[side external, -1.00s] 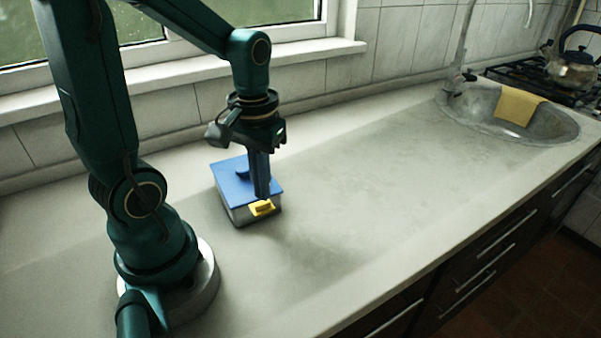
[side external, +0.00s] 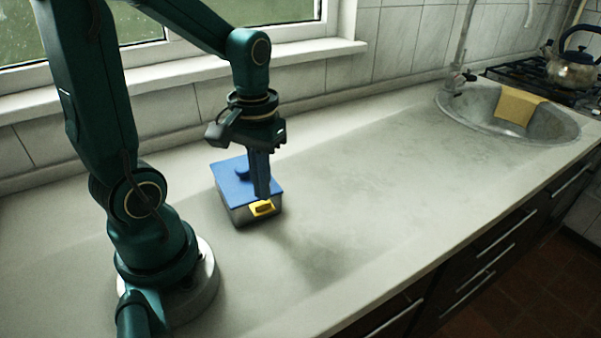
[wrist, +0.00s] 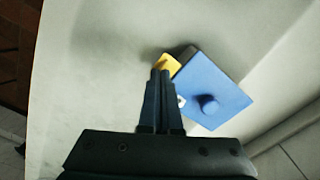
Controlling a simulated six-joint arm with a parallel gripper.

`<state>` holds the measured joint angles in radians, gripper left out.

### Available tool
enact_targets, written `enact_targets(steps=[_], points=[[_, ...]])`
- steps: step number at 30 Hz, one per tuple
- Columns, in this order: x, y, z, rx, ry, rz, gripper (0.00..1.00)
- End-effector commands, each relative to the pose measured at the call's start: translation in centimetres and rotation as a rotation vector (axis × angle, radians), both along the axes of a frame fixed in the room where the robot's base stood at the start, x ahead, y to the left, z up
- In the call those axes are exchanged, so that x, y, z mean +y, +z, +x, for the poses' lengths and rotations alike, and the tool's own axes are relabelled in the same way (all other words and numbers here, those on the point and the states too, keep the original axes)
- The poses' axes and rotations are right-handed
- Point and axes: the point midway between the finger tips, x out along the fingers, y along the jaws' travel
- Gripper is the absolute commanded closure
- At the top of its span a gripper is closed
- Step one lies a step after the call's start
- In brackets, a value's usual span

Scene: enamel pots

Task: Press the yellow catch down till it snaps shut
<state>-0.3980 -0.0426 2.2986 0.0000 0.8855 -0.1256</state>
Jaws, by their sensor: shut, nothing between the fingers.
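The yellow catch (side external: 262,209) is on the front side of a metal box (side external: 241,213) with a flat blue lid (side external: 232,182). The lid lies on the box, and its round blue knob shows in the wrist view (wrist: 209,104). My gripper (side external: 263,196) is shut and empty, pointing down at the front edge of the lid, right at the catch. In the wrist view the closed fingertips (wrist: 160,72) cover part of the yellow catch (wrist: 168,64). I cannot tell whether the fingertips touch it. The catch looks to lie against the box front.
The box stands on a pale worktop (side external: 350,210) that is clear around it. A metal sink (side external: 460,105) with a yellow cloth (side external: 518,105) over its rim is at the far right. A kettle (side external: 573,68) stands on the stove behind it. A tiled wall and window sill run along the back.

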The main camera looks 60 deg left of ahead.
Motion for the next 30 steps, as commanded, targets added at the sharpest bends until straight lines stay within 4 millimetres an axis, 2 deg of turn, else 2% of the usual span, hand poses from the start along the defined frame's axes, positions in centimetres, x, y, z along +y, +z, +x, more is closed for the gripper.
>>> enact_targets(steps=[13,30], points=[[0.0,-0.1,0.0,0.0,0.0,0.0,1.0],[0.0,-1.1,0.0,0.001,0.0,0.0,1.0]])
